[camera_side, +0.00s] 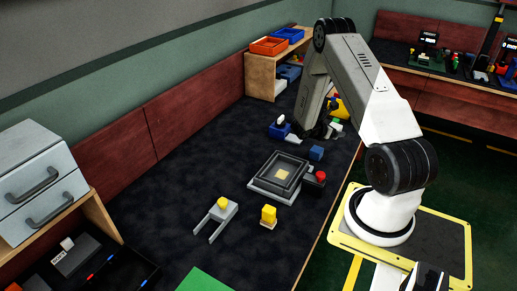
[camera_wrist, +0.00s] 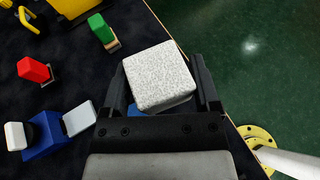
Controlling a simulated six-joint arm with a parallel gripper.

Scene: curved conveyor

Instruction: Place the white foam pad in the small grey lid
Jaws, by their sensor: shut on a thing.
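The white foam pad (camera_wrist: 162,72) is a speckled white block in the wrist view. My gripper (camera_wrist: 158,66) is shut on it, with one dark finger along each side. The pad looks slightly turned between the fingers. In the side view my gripper (camera_side: 318,131) is low over the far part of the dark table, and I cannot make out the pad clearly there. A square grey tray (camera_side: 262,187) with a dark rim and a yellow piece inside stands nearer the camera. I cannot tell for sure which thing is the small grey lid.
A red block (camera_wrist: 35,70), a green block (camera_wrist: 101,28) and a blue piece with white parts (camera_wrist: 45,132) stand left of my gripper in the wrist view. The table edge is close.

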